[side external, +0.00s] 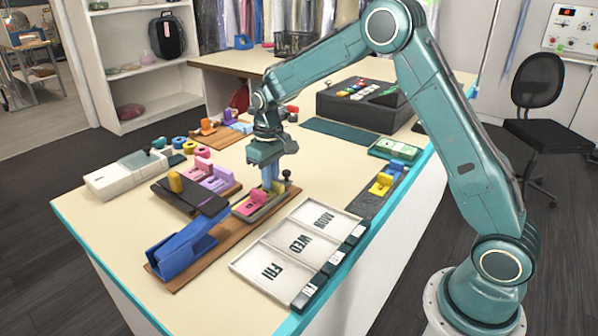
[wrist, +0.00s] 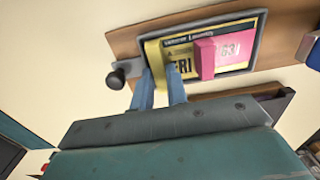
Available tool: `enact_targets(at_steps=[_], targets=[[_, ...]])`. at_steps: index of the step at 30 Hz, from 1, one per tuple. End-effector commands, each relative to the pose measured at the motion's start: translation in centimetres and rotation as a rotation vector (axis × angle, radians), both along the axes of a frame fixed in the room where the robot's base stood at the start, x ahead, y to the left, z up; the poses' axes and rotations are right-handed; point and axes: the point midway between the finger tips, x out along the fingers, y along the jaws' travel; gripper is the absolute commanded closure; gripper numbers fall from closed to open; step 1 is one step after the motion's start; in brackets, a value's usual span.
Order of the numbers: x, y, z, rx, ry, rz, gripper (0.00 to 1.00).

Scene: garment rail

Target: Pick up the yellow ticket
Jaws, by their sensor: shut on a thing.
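The yellow ticket (wrist: 179,66), with dark print reading FRI, lies in a shallow grey-rimmed tray (wrist: 262,24) on a brown board. Its raised yellow tab (wrist: 153,54) is at my gripper (wrist: 160,88). My gripper's blue fingers are shut on that tab; in the side external view my gripper (side external: 270,186) reaches down into the tray from above. A pink ticket (wrist: 235,50) with its own raised tab shares the tray, beside the yellow one; it also shows in the side external view (side external: 251,205). My gripper hides part of the yellow ticket.
A black knob (wrist: 117,78) stands at the tray's end. A blue stapler-like tool (side external: 183,247) lies left of the tray. A white MON, WED, FRI sorter (side external: 262,266) lies in front. Other yellow tickets (side external: 381,184) sit on a dark mat to the right.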

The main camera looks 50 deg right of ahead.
Motion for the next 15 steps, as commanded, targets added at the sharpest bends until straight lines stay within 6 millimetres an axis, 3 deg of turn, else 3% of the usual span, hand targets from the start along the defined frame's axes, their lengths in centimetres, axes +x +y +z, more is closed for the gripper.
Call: enact_targets(at_steps=[8,15], targets=[[0.1,0.0,2.2,0.0,-0.004,0.0,1.0],[0.1,0.0,6.3,-0.001,-0.007,0.0,1.0]])
